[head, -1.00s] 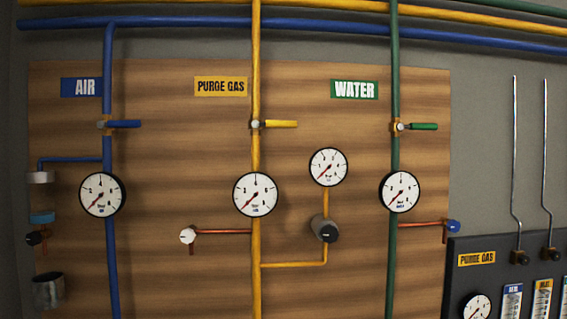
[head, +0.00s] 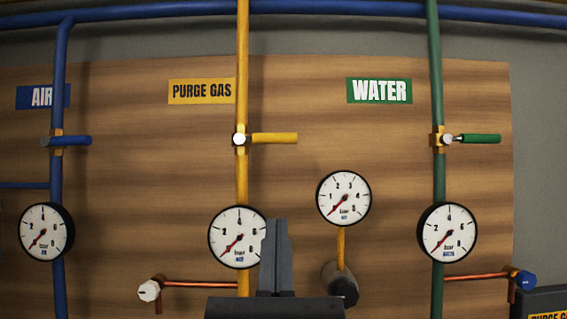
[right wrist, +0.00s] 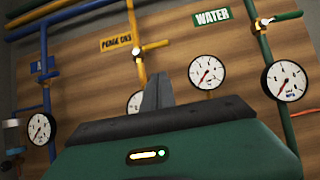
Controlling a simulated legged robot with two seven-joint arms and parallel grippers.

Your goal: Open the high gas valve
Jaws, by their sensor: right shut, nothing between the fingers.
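The high gas valve has a yellow lever (head: 274,138) that sticks out to the right, across the vertical yellow purge gas pipe (head: 243,60). It also shows in the right wrist view as a yellow handle (right wrist: 156,45). My right gripper (head: 276,228) is in the lower middle of the head view, its fingers pointing up and pressed together, with nothing between them. In the picture it is below the lever and apart from it, overlapping the right edge of the purge gas gauge (head: 232,243). The right wrist view also shows the shut fingers (right wrist: 157,85). My left gripper is not in view.
A blue air lever (head: 72,141) is on the left and a green water lever (head: 480,139) on the right. A smaller gauge (head: 344,198) and a dark regulator knob (head: 342,288) are right of my gripper. A white knob (head: 149,290) is lower left. The board around the yellow lever is clear.

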